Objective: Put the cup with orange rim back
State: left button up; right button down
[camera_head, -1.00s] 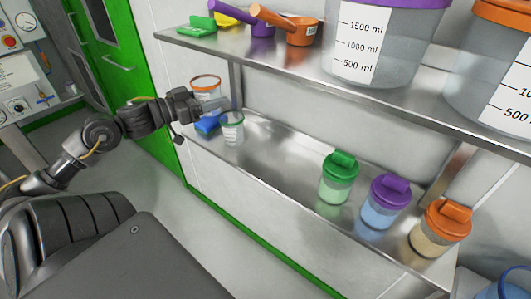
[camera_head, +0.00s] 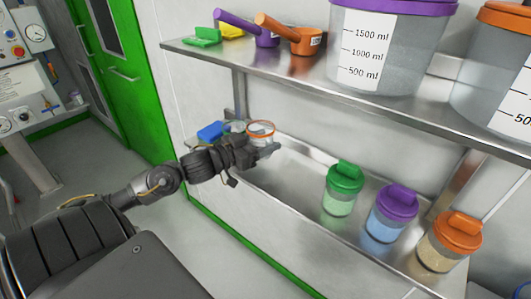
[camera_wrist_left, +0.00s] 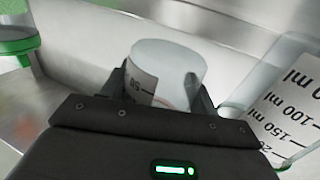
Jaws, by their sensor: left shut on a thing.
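In the left wrist view the clear cup (camera_wrist_left: 168,65) sits between the fingers of my left gripper (camera_wrist_left: 160,95), with part of a white scale label showing. Whether it clears the shelf cannot be told. My right gripper is out of view.
A blue item (camera_head: 210,132) lies at the lower shelf's left end. Another clear graduated cup (camera_wrist_left: 285,110) is close beside the held one. Green (camera_head: 342,188), purple (camera_head: 392,213) and orange (camera_head: 450,242) lidded jars stand right. The upper shelf (camera_head: 300,78) overhangs.

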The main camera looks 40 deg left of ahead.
pick_arm(q)
jog(key=f, duration=0.3)
jog(key=shift+w+d+f, duration=0.1)
jog(key=shift+d, duration=0.2)
jog(key=shift+f, duration=0.2)
jog(key=shift+f, duration=0.1)
jog(key=o, duration=1)
jog(key=shift+c, duration=0.2)
jog(key=shift+s+a, duration=0.15)
jog(key=shift+s, duration=0.35)
jog(key=v, duration=1.1)
